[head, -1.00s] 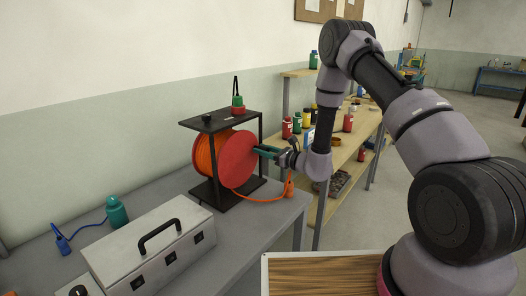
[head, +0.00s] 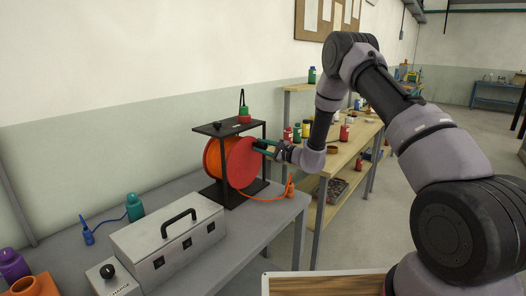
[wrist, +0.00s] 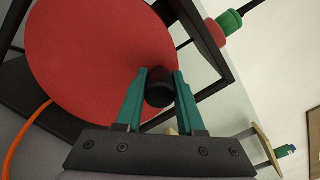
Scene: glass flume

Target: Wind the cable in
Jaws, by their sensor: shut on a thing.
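The cable reel (head: 240,163) has a red side disc and orange cable (head: 212,158) wound on it, and sits in a black frame (head: 232,202) on the grey bench. A loose end of orange cable (head: 268,199) runs from under the reel to the right along the bench. My gripper (wrist: 160,88) is at the reel's right side. Its green fingers are shut on a black crank knob (wrist: 160,92) near the edge of the red disc. In the head view the fingers (head: 262,147) hide most of the knob.
A grey metal box (head: 170,235) with a black handle stands left of the reel, with a green bottle (head: 135,207) behind it. A green and red item (head: 244,114) stands on the frame's top. Wooden shelves (head: 345,150) with bottles stand behind my arm.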

